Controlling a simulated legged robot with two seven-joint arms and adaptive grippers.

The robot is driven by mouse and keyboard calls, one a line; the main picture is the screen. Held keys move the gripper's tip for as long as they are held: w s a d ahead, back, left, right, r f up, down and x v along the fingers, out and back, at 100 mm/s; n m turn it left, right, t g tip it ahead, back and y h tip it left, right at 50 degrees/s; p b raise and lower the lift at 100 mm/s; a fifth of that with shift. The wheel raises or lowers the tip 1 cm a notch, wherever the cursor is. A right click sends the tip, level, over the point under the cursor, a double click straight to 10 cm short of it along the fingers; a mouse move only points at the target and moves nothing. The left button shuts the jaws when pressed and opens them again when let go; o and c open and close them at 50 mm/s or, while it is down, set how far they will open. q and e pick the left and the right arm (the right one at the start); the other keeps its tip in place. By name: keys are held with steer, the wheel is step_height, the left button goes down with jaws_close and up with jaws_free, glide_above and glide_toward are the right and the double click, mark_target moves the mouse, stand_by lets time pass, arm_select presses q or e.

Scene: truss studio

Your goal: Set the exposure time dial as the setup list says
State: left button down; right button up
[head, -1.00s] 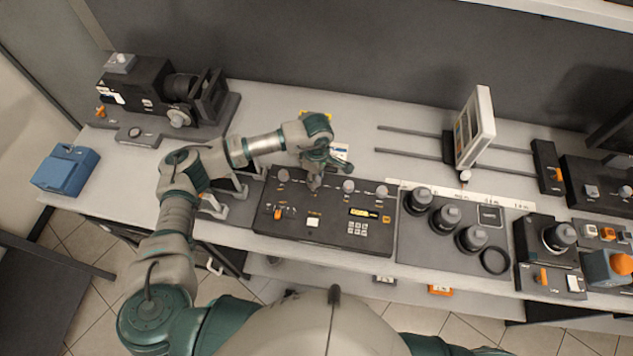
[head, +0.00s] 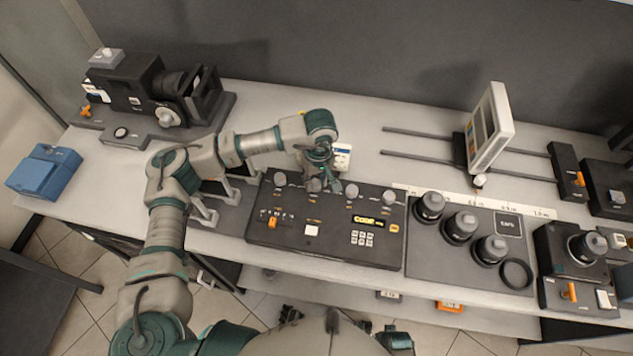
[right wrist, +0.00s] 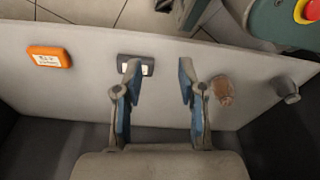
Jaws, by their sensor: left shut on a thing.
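The black control panel (head: 335,257) lies on the bench's front middle. It has a row of grey knobs, a small orange lever, a lit display (head: 369,221) and a keypad. My left gripper (head: 317,185) points down onto the second knob from the left, shut on it and hiding most of it. The left knob (head: 280,178), third knob (head: 352,190) and right knob (head: 389,197) stand free. Dial labels are too small to read. A small white card (head: 342,156) stands behind the panel, its text unreadable. My right gripper (right wrist: 157,75) is open and empty in the right wrist view.
Several black lenses (head: 460,227) stand on a dark mat right of the panel. A projector-like device (head: 140,85) and blue box (head: 45,172) are at left. A white upright panel (head: 491,128) stands on rails. An orange box (right wrist: 49,56) lies on the lower shelf.

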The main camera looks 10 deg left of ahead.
arm_select(q)
steer(key=shift+w+a+m, duration=0.1)
steer(key=shift+m, duration=0.2)
arm_select(e)
steer(key=shift+w+r, duration=0.5)
steer(key=shift+r, duration=0.3)
arm_select(q)
steer(key=c, duration=0.9)
jaws_free()
steer(key=shift+o, duration=0.6)
steer(key=shift+w+f, duration=0.1)
steer(key=shift+w, duration=0.1)
arm_select(e)
steer(key=shift+w+a, duration=0.1)
arm_select(q)
steer(key=shift+s, duration=0.1)
steer(key=shift+r, duration=0.4)
step_height(320, 180, up, 11)
steer(key=shift+w+d, duration=0.25)
steer(key=shift+w, duration=0.05)
